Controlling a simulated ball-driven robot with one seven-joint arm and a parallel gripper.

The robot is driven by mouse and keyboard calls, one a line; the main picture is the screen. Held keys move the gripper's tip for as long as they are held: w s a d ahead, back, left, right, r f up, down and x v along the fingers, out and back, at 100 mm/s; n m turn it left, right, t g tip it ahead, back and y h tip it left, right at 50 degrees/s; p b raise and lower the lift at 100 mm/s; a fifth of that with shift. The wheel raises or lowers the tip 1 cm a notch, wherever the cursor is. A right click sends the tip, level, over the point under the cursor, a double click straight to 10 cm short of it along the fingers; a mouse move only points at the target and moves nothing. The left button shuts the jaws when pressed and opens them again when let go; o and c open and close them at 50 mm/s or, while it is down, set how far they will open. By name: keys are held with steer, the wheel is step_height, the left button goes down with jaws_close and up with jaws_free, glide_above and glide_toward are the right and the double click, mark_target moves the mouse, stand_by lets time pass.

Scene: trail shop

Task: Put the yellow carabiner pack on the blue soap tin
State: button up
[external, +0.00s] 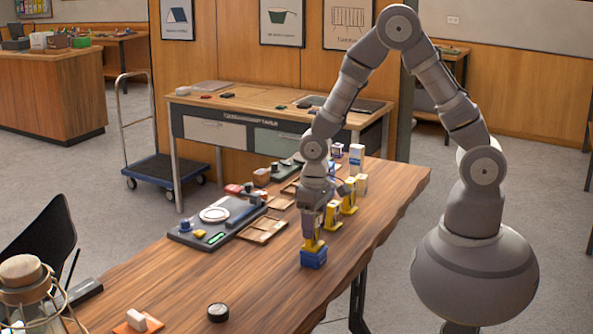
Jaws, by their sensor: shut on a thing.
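The yellow carabiner pack (313,246) is upright, directly over the blue soap tin (313,259). Its yellow lower part shows, and its upper part is mostly covered by my fingers. The blue soap tin is a small blue block on the wooden table (250,290). The pack's bottom appears to meet the tin's top; I cannot tell whether it rests there or hangs just above. My gripper (313,236) points down from above and is shut on the pack.
Several upright packs with yellow parts (333,216) stand close behind my gripper to the right. A grey tray (190,236) with a white disc lies to the left. A black round thing (218,312) and an orange piece (138,321) lie at the front. The table between is clear.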

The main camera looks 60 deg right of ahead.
steer(key=shift+f, duration=0.1)
steer(key=o, duration=1.5)
steer(key=shift+c, duration=0.2)
step_height(320, 180, up, 12)
steer(key=p, duration=0.4)
steer(key=shift+r, duration=0.2)
